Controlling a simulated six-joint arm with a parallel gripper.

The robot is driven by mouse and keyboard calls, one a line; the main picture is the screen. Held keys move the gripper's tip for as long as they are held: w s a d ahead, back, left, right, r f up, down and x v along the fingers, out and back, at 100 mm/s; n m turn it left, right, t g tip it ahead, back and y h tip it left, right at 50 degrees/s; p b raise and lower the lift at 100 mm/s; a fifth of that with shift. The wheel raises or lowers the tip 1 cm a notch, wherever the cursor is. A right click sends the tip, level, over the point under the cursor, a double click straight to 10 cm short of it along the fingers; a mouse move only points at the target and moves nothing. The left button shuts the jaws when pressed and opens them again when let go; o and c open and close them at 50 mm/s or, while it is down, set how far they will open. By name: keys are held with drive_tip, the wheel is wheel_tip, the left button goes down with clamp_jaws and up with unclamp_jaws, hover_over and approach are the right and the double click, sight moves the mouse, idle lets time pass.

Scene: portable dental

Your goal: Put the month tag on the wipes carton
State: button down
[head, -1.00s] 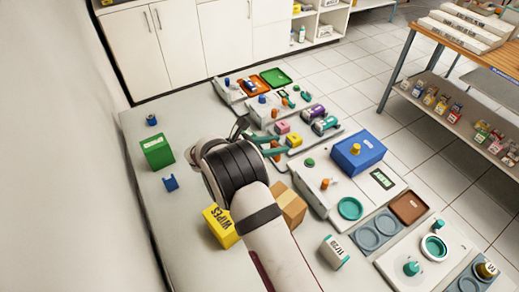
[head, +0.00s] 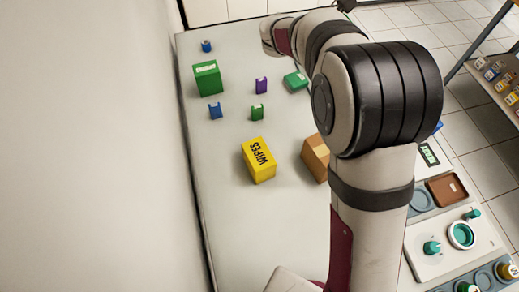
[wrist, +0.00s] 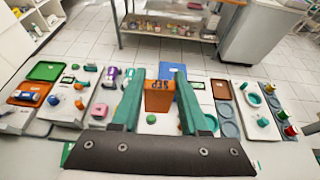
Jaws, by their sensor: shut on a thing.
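The yellow wipes carton (head: 259,160) stands on the pale counter in the head view, with WIPES in dark letters on it. The tag is held up, apart from the carton. The carton cannot be made out in the wrist view.
A brown box (head: 315,157) stands right of the carton. Trays with several items line the right side. The counter's near left is clear.

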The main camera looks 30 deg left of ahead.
drive_tip(key=shift+s+d+r, duration=0.15)
drive_tip(key=shift+d+r, duration=0.05)
drive_tip(key=shift+d, duration=0.15)
drive_tip(key=s+d+f+m+g+h, duration=0.4)
drive_tip(key=s+d+f+m+g, duration=0.3)
drive_tip(key=s+d+m+g, duration=0.15)
drive_tip(key=s+a+f+m+g+y, duration=0.25)
drive_tip(key=s+m+g+y, duration=0.55)
drive_tip(key=s+m+g, duration=0.5)
drive_tip(key=w+a+r+m+t+y, duration=0.3)
drive_tip(key=a+r+m+t+y, duration=0.55)
drive_tip(key=m+y, duration=1)
drive_tip(key=g, duration=0.2)
hover_over(259, 153)
drive_tip(key=shift+m+h, duration=0.4)
drive_tip(key=shift+h, duration=0.05)
wheel_tip(259, 153, down, 15)
drive_tip(key=shift+r, duration=0.15)
